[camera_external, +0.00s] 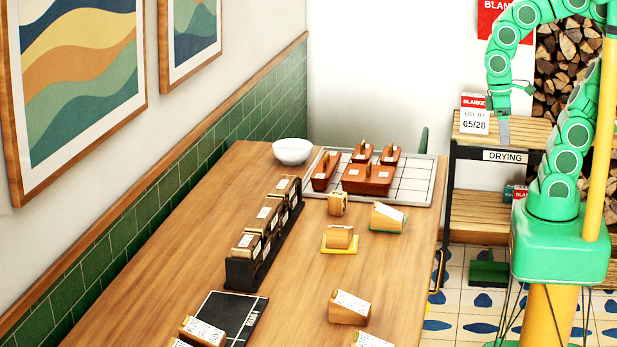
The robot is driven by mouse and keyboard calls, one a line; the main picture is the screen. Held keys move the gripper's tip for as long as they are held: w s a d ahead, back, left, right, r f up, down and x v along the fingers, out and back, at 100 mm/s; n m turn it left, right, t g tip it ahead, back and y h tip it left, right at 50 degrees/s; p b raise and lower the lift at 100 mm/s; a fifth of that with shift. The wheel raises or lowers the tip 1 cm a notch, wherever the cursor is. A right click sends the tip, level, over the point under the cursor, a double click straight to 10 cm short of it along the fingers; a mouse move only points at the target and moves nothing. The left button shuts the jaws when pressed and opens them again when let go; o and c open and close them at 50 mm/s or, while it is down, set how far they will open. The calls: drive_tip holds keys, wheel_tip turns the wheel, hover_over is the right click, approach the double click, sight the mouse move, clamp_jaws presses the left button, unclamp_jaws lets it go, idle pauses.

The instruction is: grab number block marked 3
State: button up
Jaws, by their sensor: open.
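Several wooden blocks with white labels are on the table, and I cannot read a 3 on any of them. Loose ones are a block (349,307) at the front, a block (339,237) on a yellow base, a block (387,217) with a green edge and a small block (337,204) behind. More blocks (267,214) stand in a black rack (240,275), and one block (201,332) is by a dark board (235,310). My gripper (505,122) is open, right of the table, pointing down near the drying shelf and apart from all the blocks.
A white bowl (292,151) and a gridded tray (420,180) with red-brown lidded boxes (367,179) are at the table's far end. A wooden shelf (500,127) marked DRYING stands right of the table. Bare wood (180,255) lies left of the rack.

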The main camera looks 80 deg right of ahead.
drive_tip(key=w+a+m+y, duration=0.4)
drive_tip(key=w+a, duration=0.6)
drive_tip(key=w, duration=0.1)
drive_tip(key=m+t+y, duration=0.5)
drive_tip(key=m+y, duration=0.4)
drive_tip(key=m, duration=0.8)
hover_over(339, 193)
drive_tip(key=d, duration=0.4)
wheel_tip(339, 193, down, 8)
drive_tip(key=shift+n, duration=0.3)
drive_tip(key=shift+s+a+f, duration=0.1)
drive_tip(key=shift+s+f, duration=0.1)
drive_tip(key=shift+f, duration=1.45)
drive_tip(key=shift+s+f, duration=0.15)
drive_tip(key=shift+f, duration=1.5)
drive_tip(key=shift+x, duration=2.35)
drive_tip(key=shift+r, duration=0.1)
drive_tip(key=c, duration=1.1)
